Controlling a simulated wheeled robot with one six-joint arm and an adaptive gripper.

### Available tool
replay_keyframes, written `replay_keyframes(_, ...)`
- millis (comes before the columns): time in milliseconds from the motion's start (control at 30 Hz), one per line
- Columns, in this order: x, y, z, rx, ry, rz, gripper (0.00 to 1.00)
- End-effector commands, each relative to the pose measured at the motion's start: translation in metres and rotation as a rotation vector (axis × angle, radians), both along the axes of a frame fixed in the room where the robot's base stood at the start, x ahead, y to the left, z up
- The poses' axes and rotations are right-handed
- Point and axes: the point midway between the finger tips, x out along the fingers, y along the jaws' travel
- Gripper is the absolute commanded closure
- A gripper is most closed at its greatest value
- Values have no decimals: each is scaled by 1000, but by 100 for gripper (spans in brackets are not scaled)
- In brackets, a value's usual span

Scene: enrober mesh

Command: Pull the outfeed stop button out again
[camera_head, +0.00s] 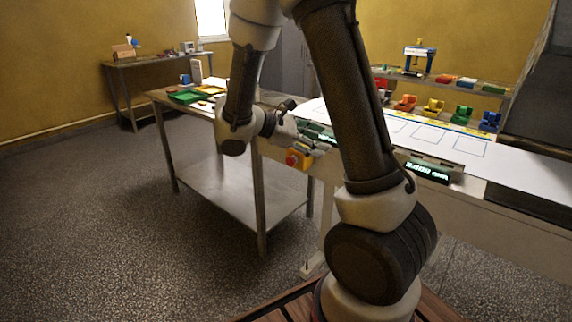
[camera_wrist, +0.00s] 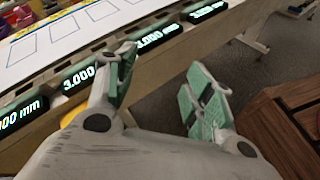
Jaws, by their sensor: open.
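The outfeed stop button (camera_head: 292,159) is a small red knob on a yellow-orange box (camera_head: 304,158) at the front side of the conveyor's left end. Whether it is pushed in is too small to tell. My gripper (camera_wrist: 162,62) is open and empty, with green-padded fingers spread apart. In the head view, it is just above the button box and apart from the button, partly hard to make out. The button does not show in the wrist view, where the fingers are over the conveyor's front edge and the floor.
The white conveyor (camera_head: 522,166) carries lit displays (camera_head: 428,172) along its front edge. A steel table (camera_head: 222,187) with a lower shelf stands left of it. Several coloured bins (camera_head: 433,106) stand behind the conveyor. The floor at left is clear.

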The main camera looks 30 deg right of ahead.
Motion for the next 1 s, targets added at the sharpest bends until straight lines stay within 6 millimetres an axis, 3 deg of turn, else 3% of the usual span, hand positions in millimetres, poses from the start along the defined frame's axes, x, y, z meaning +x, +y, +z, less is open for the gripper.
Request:
replay_keyframes(100, 46, 19, -40, -170, 166, 196, 47)
replay_keyframes(200, 77, 39, -73, -281, 266, 352, 47)
replay_keyframes(400, 108, 73, -127, -411, 379, 566, 47)
replay_keyframes(500, 114, 80, -140, -435, 400, 613, 47)
replay_keyframes(633, 119, 71, -144, -443, 407, 626, 47)
replay_keyframes(1000, 138, 17, -143, -441, 407, 624, 47)
